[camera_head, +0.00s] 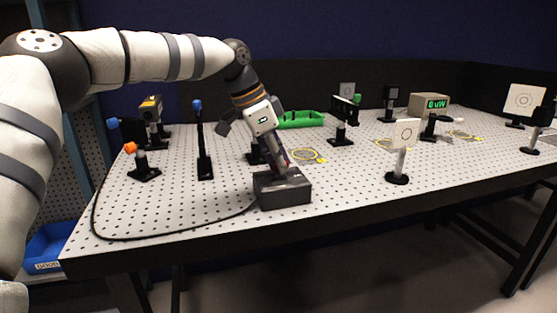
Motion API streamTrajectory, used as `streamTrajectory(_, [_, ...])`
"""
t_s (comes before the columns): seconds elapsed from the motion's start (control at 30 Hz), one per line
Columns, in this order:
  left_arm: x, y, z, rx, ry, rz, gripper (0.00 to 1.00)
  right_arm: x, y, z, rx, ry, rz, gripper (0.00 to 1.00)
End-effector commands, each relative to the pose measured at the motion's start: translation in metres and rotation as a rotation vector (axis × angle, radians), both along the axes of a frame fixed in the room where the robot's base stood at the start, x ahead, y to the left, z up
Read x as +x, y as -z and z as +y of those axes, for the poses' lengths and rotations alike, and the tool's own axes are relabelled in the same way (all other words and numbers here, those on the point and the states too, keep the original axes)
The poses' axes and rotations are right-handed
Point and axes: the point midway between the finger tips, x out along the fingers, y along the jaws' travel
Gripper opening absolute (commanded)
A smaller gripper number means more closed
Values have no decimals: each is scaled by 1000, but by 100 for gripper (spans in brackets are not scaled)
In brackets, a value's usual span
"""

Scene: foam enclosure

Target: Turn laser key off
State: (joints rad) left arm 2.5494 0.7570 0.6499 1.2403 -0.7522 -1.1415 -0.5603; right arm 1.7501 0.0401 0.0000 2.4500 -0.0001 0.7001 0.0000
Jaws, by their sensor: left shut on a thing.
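A dark grey box with a cable (284,191) sits near the front edge of the perforated optical table (225,213); it looks like the laser's key box. My left gripper (279,168) points down at its top from above and behind, and its fingers are shut at the box's upper face. The key itself is hidden by the fingers, so I cannot see which way it is turned. A power meter display (437,103) at the back right reads about 0 uW in green. My right gripper does not show.
Posts with blue knobs (197,104) and an orange knob (130,147) stand left of the box. A white target card (405,134) stands to the right. A black cable (150,239) loops along the front edge.

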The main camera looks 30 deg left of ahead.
Motion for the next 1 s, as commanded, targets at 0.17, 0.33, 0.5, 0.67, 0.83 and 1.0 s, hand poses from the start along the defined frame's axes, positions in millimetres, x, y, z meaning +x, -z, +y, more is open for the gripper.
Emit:
streamTrajectory(0.17, [-1,-2,-1,2,-40,-2,0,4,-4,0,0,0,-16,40])
streamTrajectory(0.33, [-2,-4,-1,4,-140,-5,0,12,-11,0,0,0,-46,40])
streamTrajectory(0.5, [-2,-3,-2,4,-289,-3,0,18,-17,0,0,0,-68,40])
streamTrajectory(0.67, [-2,-1,-2,5,-442,-1,0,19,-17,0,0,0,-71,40])
streamTrajectory(0.83, [-1,0,-3,5,-604,0,0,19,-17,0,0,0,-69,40])
streamTrajectory(1.0, [-1,1,-4,4,-766,-1,0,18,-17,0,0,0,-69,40])
